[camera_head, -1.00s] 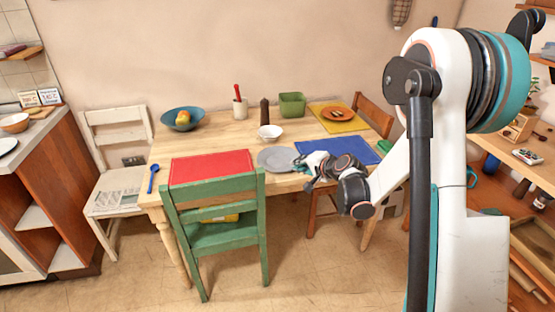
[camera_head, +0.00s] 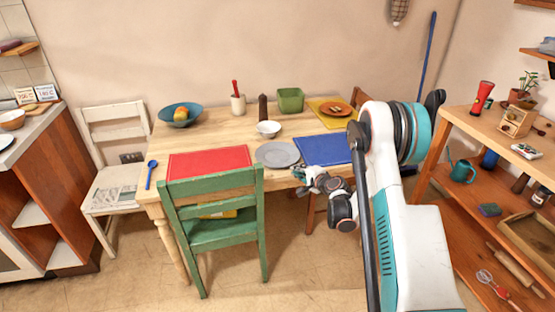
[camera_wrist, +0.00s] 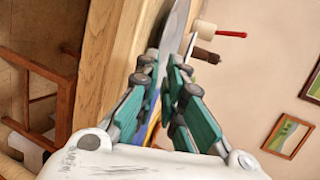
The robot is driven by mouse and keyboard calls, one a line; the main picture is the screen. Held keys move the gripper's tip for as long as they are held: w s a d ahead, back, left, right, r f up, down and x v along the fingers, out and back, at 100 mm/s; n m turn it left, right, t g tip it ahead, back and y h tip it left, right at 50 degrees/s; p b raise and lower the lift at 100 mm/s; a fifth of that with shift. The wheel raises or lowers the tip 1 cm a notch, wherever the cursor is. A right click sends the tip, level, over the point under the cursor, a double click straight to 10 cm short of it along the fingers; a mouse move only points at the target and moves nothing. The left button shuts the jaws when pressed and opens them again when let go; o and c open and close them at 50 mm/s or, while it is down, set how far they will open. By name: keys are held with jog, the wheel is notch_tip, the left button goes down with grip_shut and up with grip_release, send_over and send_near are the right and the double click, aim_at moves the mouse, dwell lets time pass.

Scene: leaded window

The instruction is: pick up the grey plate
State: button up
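The grey plate (camera_head: 278,154) lies flat on the wooden table, between the red mat and the blue mat. My gripper (camera_head: 302,174) is at the table's front edge, just right of and below the plate in the head view. In the wrist view the plate (camera_wrist: 178,28) shows nearly edge-on, past my gripper's teal fingers (camera_wrist: 163,68). The fingers are apart, with the plate's rim lined up with the gap between them. I cannot tell whether the rim is inside the gap or whether a finger touches it.
A white bowl (camera_head: 268,129) and a dark brown mill (camera_head: 262,108) stand behind the plate. The red mat (camera_head: 209,162) is left, the blue mat (camera_head: 322,149) right. A green chair (camera_head: 213,222) stands at the table's front left. Shelves (camera_head: 490,130) are at right.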

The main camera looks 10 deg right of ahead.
aim_at(289, 171)
jog(key=b+x, duration=0.1)
jog(key=x, duration=0.2)
jog(key=b+x, duration=0.1)
jog(key=x, duration=0.2)
jog(key=shift+w+a+f+b, duration=0.15)
jog(key=shift+f+b, duration=0.15)
jog(key=shift+b, duration=0.1)
jog(key=shift+w+a, duration=0.1)
jog(key=shift+w, duration=0.35)
grip_shut()
